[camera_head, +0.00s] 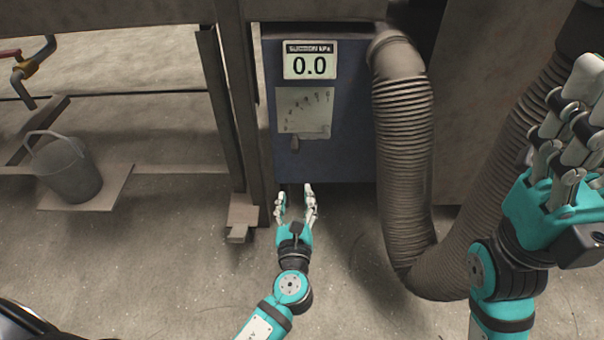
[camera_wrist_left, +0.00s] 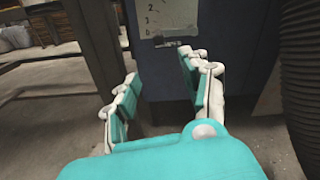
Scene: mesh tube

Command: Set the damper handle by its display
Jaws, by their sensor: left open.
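The damper handle (camera_head: 295,143) is a small grey lever at the lower left of a pale scale plate (camera_head: 305,112) on the front of a blue box (camera_head: 335,165). Above the plate, the display (camera_head: 310,66) reads 0.0, with kPa in its label. My left gripper (camera_head: 295,190) is open and empty, below the handle and apart from it. In the left wrist view the handle (camera_wrist_left: 175,41) shows beyond and above the open fingers (camera_wrist_left: 158,70). My right gripper (camera_head: 568,110) is raised at the right, away from the box; its finger gap is unclear.
A ribbed grey hose (camera_head: 405,150) runs down the box's right side and bends along the floor. A steel post (camera_head: 235,110) stands close to the box's left. A bucket (camera_head: 68,170) and a pipe valve (camera_head: 25,68) are at the far left.

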